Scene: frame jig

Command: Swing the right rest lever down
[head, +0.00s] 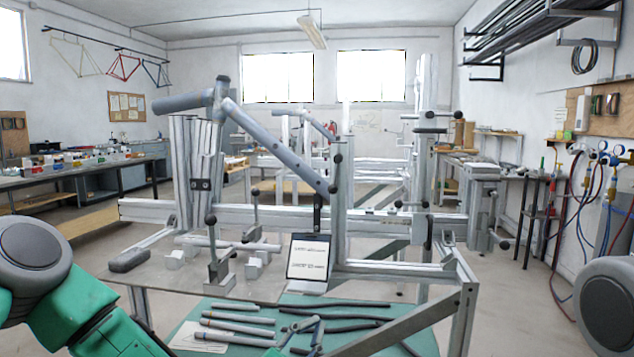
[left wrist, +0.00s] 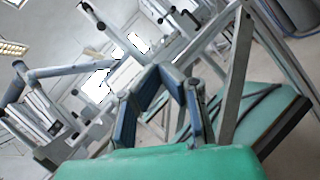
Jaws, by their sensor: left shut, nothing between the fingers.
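The metal frame jig (head: 285,216) stands on a bench, with several black-knobbed levers. One upright lever (head: 255,212) stands just behind the front rods, and another (head: 211,238) is to its left; both have their knobs up. More knobbed handles (head: 491,214) are at the jig's right end. I cannot tell for sure which one is the right rest lever. My left gripper (head: 304,326) is low at the front, over the green mat and apart from the levers. In the left wrist view my left gripper (left wrist: 159,72) is shut and empty. My right gripper is out of view.
A dark tablet (head: 308,257) stands upright in front of the jig. A slanted grey tube (head: 270,142) crosses above the jig's beam. A diagonal brace (head: 400,322) bounds the front right.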

